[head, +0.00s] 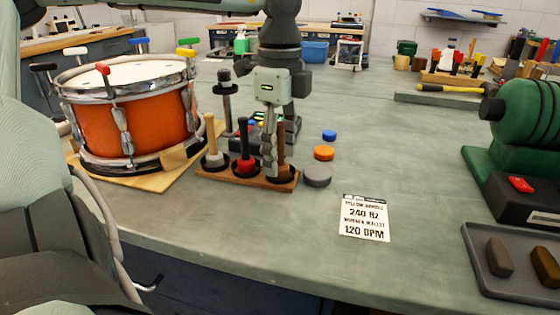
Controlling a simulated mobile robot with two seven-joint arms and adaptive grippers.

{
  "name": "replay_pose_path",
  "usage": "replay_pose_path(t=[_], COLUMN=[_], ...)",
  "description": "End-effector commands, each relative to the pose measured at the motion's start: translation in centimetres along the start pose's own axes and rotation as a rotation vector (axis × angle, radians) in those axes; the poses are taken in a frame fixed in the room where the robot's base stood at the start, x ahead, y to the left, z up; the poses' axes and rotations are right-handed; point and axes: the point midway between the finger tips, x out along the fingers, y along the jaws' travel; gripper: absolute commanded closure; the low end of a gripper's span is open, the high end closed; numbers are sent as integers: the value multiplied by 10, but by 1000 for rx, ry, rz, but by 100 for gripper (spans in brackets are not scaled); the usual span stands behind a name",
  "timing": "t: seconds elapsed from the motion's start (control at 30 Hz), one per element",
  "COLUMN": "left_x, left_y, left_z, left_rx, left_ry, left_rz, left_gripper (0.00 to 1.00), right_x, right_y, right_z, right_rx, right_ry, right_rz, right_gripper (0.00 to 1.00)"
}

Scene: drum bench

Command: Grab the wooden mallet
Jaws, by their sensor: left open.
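A wooden rack (232,179) on the bench holds three mallets standing handle up in black cups. The left one has a pale handle and light grey head (214,159). The middle one has a black handle and red head (244,163). The right one, the brown wooden mallet (283,158), is partly hidden by my left gripper (271,174). That gripper points down, open, with its fingers seen nearly edge-on right beside this mallet. I cannot tell whether they touch it or straddle its handle. My right gripper is not in view.
An orange snare drum (134,125) stands left of the rack. Blue, orange and grey discs (318,176) lie to its right. A printed card (365,218) lies in front, naming a wooden mallet. A green machine (525,115) and grey tray (490,284) are at right.

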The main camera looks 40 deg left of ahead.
Motion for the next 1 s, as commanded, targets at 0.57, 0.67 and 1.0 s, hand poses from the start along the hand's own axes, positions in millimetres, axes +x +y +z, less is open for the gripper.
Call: replay_pose_path(t=[0.57, 0.67, 1.0], left_x=[4, 4, 0], left_y=[0, 0, 0], left_z=[0, 0, 0], left_rx=[0, 0, 0], left_ry=[0, 0, 0], left_rz=[-2, -2, -3], left_gripper=[84, 96, 97], right_x=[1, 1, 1], right_y=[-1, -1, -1], right_z=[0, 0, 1], right_rx=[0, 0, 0], right_ry=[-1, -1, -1], right_rz=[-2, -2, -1], right_gripper=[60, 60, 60])
